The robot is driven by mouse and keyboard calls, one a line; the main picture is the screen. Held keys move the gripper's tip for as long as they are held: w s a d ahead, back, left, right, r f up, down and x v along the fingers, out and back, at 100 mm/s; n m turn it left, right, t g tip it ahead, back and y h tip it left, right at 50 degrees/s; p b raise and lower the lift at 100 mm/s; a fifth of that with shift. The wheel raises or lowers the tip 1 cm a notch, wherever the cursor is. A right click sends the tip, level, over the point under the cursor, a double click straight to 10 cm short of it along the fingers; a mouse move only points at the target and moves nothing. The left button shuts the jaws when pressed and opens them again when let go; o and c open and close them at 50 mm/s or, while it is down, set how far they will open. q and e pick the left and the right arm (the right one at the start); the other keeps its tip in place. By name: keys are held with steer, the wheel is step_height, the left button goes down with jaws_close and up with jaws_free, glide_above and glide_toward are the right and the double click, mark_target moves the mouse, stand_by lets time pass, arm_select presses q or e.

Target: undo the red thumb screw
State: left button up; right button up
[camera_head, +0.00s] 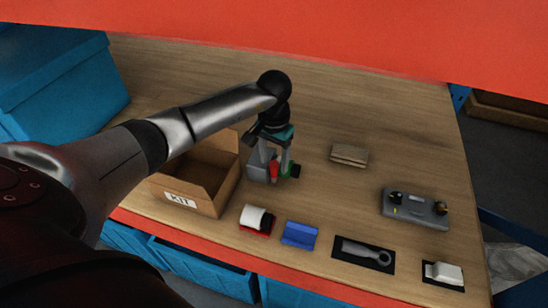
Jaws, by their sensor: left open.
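The red thumb screw (275,169) shows as a small red part low on the grey tank unit (259,164), just right of the cardboard box. A green part and a black knob (295,171) sit right beside it. My left gripper (277,157) reaches down from above with its fingers around the area of the red screw. It is open; whether a finger touches the screw cannot be told at this size. My left arm comes in from the left. My right gripper is not in view.
An open cardboard box (206,182) marked KIT stands left of the unit. A white-and-black item on red (257,219), a blue block (299,234), a grey tool on a black mat (366,252), a grey case (414,208) and wooden blocks (349,155) lie around. The table's back is clear.

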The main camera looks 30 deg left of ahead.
arm_select(q)
jaws_close()
stand_by(0.6)
